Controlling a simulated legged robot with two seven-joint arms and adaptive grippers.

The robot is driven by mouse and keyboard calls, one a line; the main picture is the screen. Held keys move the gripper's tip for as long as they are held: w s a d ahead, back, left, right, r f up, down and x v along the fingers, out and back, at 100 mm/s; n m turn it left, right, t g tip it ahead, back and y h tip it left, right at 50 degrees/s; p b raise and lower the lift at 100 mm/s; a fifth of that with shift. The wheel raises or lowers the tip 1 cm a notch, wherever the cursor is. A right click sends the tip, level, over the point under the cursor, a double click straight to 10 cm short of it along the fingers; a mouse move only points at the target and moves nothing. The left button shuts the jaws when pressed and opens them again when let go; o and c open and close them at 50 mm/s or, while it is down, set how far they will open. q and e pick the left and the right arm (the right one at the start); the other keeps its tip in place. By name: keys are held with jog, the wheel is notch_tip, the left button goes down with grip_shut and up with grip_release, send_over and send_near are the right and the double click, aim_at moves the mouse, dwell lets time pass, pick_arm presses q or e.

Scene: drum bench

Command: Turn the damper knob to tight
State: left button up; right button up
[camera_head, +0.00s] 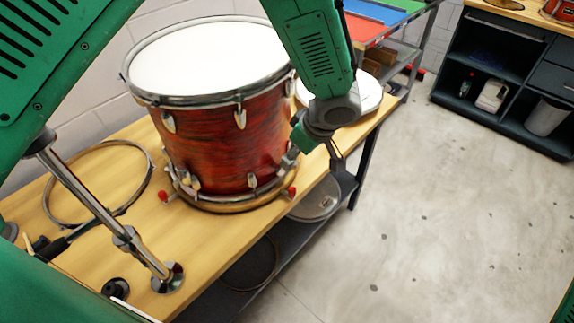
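A red wood-grain drum (215,150) with a white head (205,58) and chrome rim stands upright on the wooden bench (225,232). Chrome lugs line its shell, and small red-tipped parts show near its bottom edge. I cannot pick out the damper knob or its setting for sure.
A metal hoop (48,198) lies on the bench left of the drum. A chrome rod stand (103,213) rises in front of it. A round white-topped item (368,97) sits behind my wrist. Shelves (500,68) stand at the back right. The floor (450,210) at right is clear.

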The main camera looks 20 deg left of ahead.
aim_at(278, 165)
pick_arm(q)
jog(key=a+f, duration=0.4)
jog(key=f, duration=0.1)
jog(key=a+f, duration=0.2)
jog(key=shift+w+f+p, duration=0.15)
jog(key=shift+w+p, duration=0.25)
jog(key=shift+d+f, duration=0.15)
jog(key=shift+d, duration=0.1)
jog(key=shift+d+f, duration=0.1)
jog(key=shift+d, duration=0.25)
jog(key=shift+w+d, duration=0.1)
jog(key=shift+d, duration=0.65)
jog(key=shift+a, duration=0.2)
jog(key=c, duration=0.7)
jog(key=shift+a, duration=0.35)
grip_shut()
jog(key=shift+a, duration=0.55)
pick_arm(e)
jog(key=shift+a+r, duration=0.8)
jog(key=shift+a, duration=0.15)
pick_arm(q)
jog(key=shift+w+d, duration=0.1)
jog(key=shift+d, duration=0.1)
